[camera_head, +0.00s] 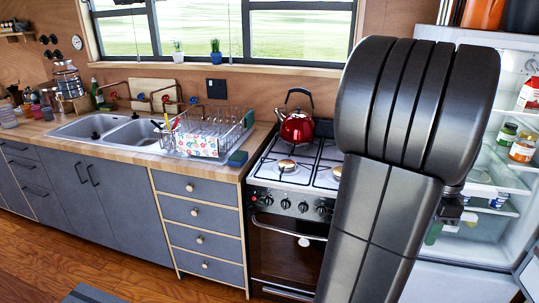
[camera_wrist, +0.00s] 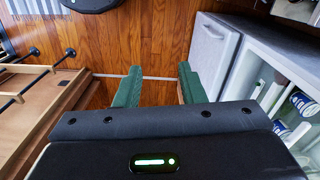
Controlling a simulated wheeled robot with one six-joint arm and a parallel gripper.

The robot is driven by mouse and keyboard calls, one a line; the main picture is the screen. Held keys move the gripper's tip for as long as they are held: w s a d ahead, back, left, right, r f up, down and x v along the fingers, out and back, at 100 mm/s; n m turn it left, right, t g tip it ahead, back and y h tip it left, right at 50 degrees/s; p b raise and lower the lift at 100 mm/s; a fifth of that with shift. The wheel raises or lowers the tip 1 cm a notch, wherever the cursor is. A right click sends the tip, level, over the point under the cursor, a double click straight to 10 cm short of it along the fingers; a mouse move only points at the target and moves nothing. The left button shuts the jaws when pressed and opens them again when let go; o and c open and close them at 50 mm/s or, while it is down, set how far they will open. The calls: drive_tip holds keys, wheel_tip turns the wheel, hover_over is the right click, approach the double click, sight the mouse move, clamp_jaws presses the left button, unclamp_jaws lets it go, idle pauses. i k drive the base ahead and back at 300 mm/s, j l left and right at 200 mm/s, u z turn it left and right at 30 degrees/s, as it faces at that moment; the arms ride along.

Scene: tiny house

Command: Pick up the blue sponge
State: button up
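A small sponge (camera_head: 238,158), dark blue with a greenish side, lies on the wooden counter (camera_head: 150,160) near its right end, beside the dish rack (camera_head: 205,130) and left of the stove. The sponge does not show in the wrist view.
A red kettle (camera_head: 297,127) stands on the gas stove (camera_head: 300,165). An open fridge (camera_head: 475,245) with jars is at the right, partly behind my arm. A double sink (camera_head: 110,130) is left of the rack. Wood floor (camera_head: 130,275) is mostly clear in front.

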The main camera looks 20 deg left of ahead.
sight(238, 158)
drive_tip(key=i+j, duration=0.2)
drive_tip(key=j, duration=0.25)
drive_tip(key=i+j, duration=0.15)
drive_tip(key=j, duration=0.3)
drive_tip(key=i+j+z, duration=0.1)
drive_tip(key=j, duration=0.35)
drive_tip(key=i+j, duration=0.25)
drive_tip(key=j, duration=0.2)
drive_tip(key=i+j, duration=0.15)
drive_tip(key=j, duration=0.3)
drive_tip(key=i+j+z, duration=0.1)
drive_tip(key=j, duration=0.35)
drive_tip(key=i+j, duration=0.25)
drive_tip(key=j, duration=0.2)
drive_tip(key=i+j, duration=0.1)
drive_tip(key=j, duration=0.4)
drive_tip(key=i+z, duration=0.05)
